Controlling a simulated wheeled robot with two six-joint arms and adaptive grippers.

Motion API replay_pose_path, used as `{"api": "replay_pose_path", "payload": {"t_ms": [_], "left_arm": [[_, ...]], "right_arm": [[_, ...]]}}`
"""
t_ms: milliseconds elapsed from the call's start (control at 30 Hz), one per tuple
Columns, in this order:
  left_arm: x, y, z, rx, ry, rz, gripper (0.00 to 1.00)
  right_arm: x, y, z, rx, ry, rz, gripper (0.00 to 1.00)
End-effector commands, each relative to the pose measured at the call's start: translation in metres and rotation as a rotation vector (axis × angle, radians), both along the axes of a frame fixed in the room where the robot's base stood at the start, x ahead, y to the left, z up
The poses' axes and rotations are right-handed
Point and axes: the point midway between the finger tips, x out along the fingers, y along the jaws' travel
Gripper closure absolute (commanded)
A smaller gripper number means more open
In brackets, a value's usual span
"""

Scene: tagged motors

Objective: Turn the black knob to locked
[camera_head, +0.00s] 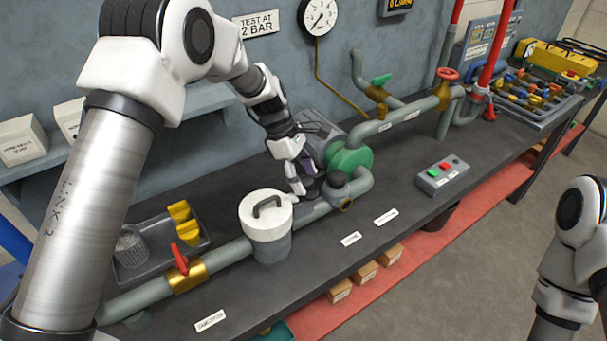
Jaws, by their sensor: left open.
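My left arm reaches across the bench from the left. Its gripper (304,181) is open, low over the bench between the white-lidded grey pot and the green-faced pump (350,160). A dark round knob-like part (337,179) sits on the pipe bend just right of the fingers; I cannot tell for sure that it is the black knob. A small purple-dark patch shows beside the fingers, partly hidden by them. No locked marking can be read, and contact cannot be told. My right arm shows at the right edge, its gripper out of view.
The white-lidded pot (267,226) stands left of the gripper on the pipe. A red-handled brass valve (187,272) and a tray (160,262) with yellow parts lie farther left. A grey button box (442,177) stands right. The bench front is mostly clear.

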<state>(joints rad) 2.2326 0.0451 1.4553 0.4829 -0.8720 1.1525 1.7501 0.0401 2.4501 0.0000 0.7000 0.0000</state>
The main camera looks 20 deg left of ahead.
Motion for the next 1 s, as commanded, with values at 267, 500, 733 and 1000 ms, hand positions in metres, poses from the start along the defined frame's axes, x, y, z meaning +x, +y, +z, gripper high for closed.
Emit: {"api": "replay_pose_path", "payload": {"t_ms": [267, 500, 733, 1000], "left_arm": [[0.0, 0.0, 0.0, 0.0, 0.0, 0.0, 0.96], [0.0, 0.0, 0.0, 0.0, 0.0, -0.007, 0.96], [0.0, 0.0, 0.002, 0.001, 0.001, -0.064, 0.96], [0.001, 0.0, 0.003, 0.0, 0.002, -0.24, 0.96]], "right_arm": [[0.0, 0.0, 0.0, 0.0, 0.0, 0.0, 1.0], [0.0, 0.0, 0.001, 0.0, 0.0, 0.0, 1.0], [0.0, 0.0, 0.008, 0.0, 0.0, 0.0, 1.0], [0.0, 0.0, 0.025, 0.0, 0.0, 0.0, 1.0]]}}
